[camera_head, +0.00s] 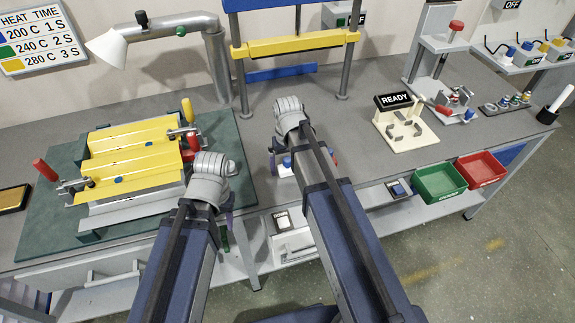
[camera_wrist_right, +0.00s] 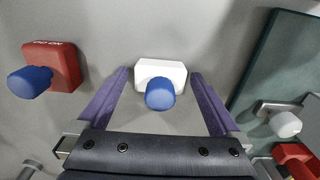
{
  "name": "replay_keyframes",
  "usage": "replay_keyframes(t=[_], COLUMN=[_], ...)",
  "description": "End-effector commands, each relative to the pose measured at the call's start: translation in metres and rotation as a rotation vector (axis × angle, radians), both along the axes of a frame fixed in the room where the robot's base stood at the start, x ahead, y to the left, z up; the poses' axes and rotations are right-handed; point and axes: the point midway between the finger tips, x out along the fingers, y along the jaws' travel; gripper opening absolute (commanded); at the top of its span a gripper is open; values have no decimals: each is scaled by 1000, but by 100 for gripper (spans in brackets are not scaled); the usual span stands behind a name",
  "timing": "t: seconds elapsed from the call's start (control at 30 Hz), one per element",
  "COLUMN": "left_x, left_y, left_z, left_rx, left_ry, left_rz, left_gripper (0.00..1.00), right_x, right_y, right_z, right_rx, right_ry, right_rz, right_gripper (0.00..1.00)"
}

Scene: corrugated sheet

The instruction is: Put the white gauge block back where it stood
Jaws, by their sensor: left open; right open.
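The white gauge block (camera_wrist_right: 150,70) has a blue knob (camera_wrist_right: 160,93) and sits on the grey bench top. It also shows in the head view (camera_head: 285,170), partly hidden by my right arm. My right gripper (camera_wrist_right: 160,78) is open, its purple fingers on either side of the white block with gaps between. My left gripper (camera_head: 229,203) is open near the right edge of the green mat, mostly hidden behind its own wrist. A red block (camera_wrist_right: 62,68) with a blue knob and lettering lies left of the white block in the right wrist view.
The green mat (camera_head: 232,147) carries a fixture (camera_head: 135,160) with yellow corrugated sheet. A READY stand (camera_head: 405,125) is right of centre. Green (camera_head: 440,183) and red (camera_head: 481,169) bins hang at the front edge. A yellow-barred press frame (camera_head: 290,43) stands behind. The bench between fixture and stand is mostly clear.

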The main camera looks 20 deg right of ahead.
Motion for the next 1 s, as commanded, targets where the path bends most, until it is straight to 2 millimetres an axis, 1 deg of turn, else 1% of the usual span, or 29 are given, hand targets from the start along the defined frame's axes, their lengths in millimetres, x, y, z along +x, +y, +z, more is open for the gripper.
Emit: replay_keyframes(t=[0.27,0.8,0.9,1.0], left_x=[0,0,0,0], left_y=[0,0,0,0], left_z=[27,106,116,121], left_rx=[0,0,0,0], left_ry=[0,0,0,0], left_rz=[0,0,0,0], left_gripper=[50,50,50,50], right_x=[0,0,0,0], right_y=[0,0,0,0], right_z=[27,106,116,121], right_rx=[0,0,0,0], right_ry=[0,0,0,0], right_rz=[0,0,0,0], right_gripper=[100,100,100,100])
